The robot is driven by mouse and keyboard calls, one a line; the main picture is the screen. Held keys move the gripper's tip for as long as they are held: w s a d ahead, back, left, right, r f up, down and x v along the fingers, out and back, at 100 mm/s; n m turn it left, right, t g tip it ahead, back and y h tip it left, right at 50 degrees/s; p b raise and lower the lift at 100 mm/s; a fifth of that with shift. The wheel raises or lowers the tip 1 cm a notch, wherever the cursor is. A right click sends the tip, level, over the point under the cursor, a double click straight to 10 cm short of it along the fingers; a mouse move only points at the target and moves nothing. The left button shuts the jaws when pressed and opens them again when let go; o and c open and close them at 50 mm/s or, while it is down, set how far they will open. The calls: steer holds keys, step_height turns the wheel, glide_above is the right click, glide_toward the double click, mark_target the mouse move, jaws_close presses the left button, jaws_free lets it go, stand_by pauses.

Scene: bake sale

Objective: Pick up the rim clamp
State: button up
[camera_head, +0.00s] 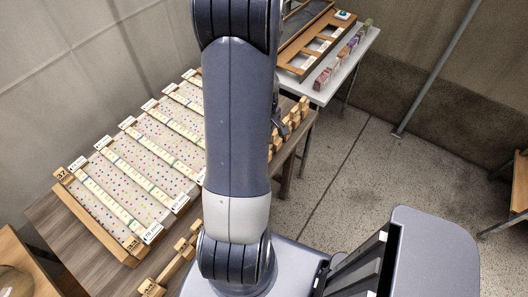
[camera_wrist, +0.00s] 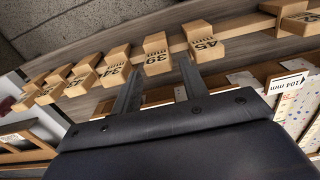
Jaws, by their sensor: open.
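I cannot pick out a rim clamp for certain in either view. In the wrist view my gripper (camera_wrist: 162,62) is open, its two grey fingers apart, with nothing seen held between them. The wooden block marked 39 mm (camera_wrist: 156,50) shows just beyond and between the fingertips. The block marked 45 mm (camera_wrist: 203,42) stands to its right, and the 34 block (camera_wrist: 117,62) to its left. In the head view a small dark part (camera_head: 281,128) shows beside the blocks at the table's right edge, just right of my arm; I cannot tell what it is. My arm hides the table's middle.
A board (camera_head: 133,160) with dotted panels and label strips covers the table. Several more numbered blocks line the edge. A white table (camera_head: 345,62) with a wooden frame (camera_head: 307,48) and coloured bars stands behind. The floor (camera_head: 345,165) at right is clear.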

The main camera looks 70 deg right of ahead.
steer(key=shift+s+d+f, duration=0.1)
steer(key=shift+f, duration=2)
steer(key=shift+c, duration=0.2)
steer(key=c, duration=0.7)
steer(key=shift+r, duration=0.15)
